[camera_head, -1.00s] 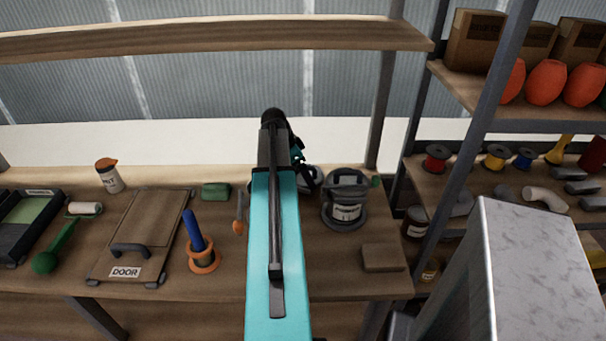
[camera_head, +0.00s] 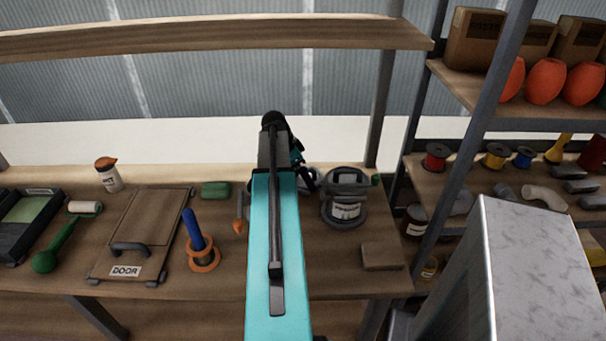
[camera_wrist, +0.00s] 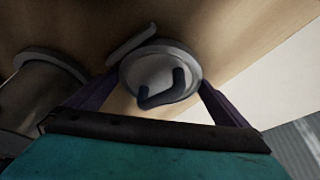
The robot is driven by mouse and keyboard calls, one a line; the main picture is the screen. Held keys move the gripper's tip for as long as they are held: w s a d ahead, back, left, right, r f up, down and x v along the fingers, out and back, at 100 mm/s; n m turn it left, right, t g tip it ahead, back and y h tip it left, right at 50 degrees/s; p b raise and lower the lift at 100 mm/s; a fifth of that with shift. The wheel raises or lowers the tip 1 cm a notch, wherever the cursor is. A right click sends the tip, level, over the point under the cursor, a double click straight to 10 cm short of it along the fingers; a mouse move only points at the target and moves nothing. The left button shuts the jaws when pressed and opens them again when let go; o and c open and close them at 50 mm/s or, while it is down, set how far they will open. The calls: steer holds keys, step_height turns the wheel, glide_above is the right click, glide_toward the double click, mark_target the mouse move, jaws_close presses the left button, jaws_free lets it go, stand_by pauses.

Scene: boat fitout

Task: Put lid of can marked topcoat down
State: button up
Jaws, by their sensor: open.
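A round pale grey lid (camera_wrist: 182,63) with a dark bent handle (camera_wrist: 163,90) lies between the fingers of my gripper (camera_wrist: 158,82) in the wrist view. The fingers are open, one on each side of it; I cannot tell whether they touch it. In the head view, my gripper (camera_head: 300,165) is mostly hidden behind my arm, and a pale edge shows beside it. A grey can (camera_head: 345,200) with a white label stands just to the right on the bench. The label is too small to read. What lies under the lid is hidden.
The wooden bench (camera_head: 320,275) has free room in front of the can, beside a small brown block (camera_head: 382,256). A blue-handled tool in an orange ring (camera_head: 203,258), a green block (camera_head: 216,190) and a DOOR panel (camera_head: 150,215) lie left. A post (camera_head: 480,120) stands right.

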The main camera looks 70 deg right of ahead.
steer(key=shift+r, duration=0.15)
steer(key=b+v, duration=0.2)
steer(key=v, duration=1)
steer(key=shift+f, duration=0.25)
stand_by(0.6)
steer(key=shift+p+x, duration=0.75)
steer(key=shift+x, duration=3.9)
steer(key=shift+w+d+r, duration=0.1)
